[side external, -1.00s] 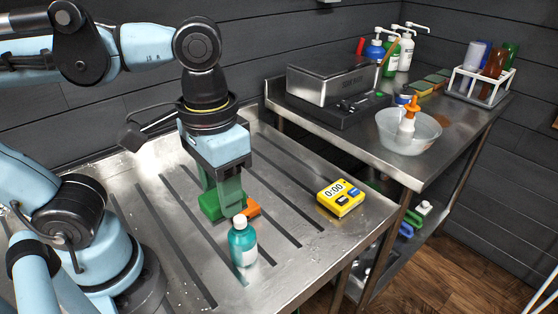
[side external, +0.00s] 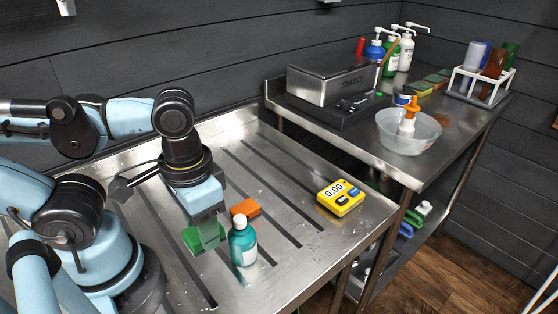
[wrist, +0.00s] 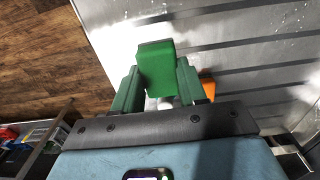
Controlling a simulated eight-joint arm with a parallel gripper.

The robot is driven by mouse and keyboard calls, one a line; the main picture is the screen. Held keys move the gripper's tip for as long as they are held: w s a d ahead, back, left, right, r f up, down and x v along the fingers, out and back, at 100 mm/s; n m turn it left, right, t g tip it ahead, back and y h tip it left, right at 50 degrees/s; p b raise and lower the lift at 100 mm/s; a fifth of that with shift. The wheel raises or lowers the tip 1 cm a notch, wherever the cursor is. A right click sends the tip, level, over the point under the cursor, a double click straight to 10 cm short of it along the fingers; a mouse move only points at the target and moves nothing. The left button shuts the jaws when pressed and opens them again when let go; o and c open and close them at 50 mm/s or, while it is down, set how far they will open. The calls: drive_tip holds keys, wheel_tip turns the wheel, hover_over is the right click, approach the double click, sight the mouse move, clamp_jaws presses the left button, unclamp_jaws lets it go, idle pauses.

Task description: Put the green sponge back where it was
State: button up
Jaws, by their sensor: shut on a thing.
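The green sponge (side external: 198,239) is a green block between the fingers of my gripper (side external: 210,236), over the slotted steel table. In the wrist view the sponge (wrist: 156,66) sits between the two green fingers of my gripper (wrist: 157,88), which are shut on it. An orange block (side external: 245,208) lies on the table behind and to the right of my gripper; part of it also shows in the wrist view (wrist: 208,88). A teal bottle with a white cap (side external: 242,243) stands close to the right of my gripper. I cannot tell how high the sponge is above the table.
A yellow timer (side external: 340,197) lies on the right of the slotted table (side external: 290,272). The side counter holds a steel box (side external: 332,82), a clear bowl (side external: 408,135), several small sponges, pump bottles and a white rack (side external: 482,84). The table's front middle is bare.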

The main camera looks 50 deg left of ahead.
drive_tip(key=w+a+f, duration=0.1)
drive_tip(key=a, duration=0.1)
drive_tip(key=w+a+f, duration=0.2)
drive_tip(key=a, duration=0.1)
drive_tip(key=w+a+f, duration=0.1)
drive_tip(key=a+f, duration=0.1)
drive_tip(key=a, duration=0.1)
drive_tip(key=shift+w+f, duration=0.15)
drive_tip(key=shift+f, duration=2.05)
drive_tip(key=shift+f, duration=0.1)
drive_tip(key=o, duration=1)
drive_tip(key=shift+r, duration=6.05)
drive_tip(key=w+t, duration=0.2)
drive_tip(key=w, duration=0.1)
drive_tip(key=w+t, duration=0.2)
drive_tip(key=w, duration=0.1)
drive_tip(key=w+d+t, duration=0.1)
drive_tip(key=w+t, duration=0.2)
drive_tip(key=shift+w+r, duration=0.25)
drive_tip(key=shift+r, duration=0.1)
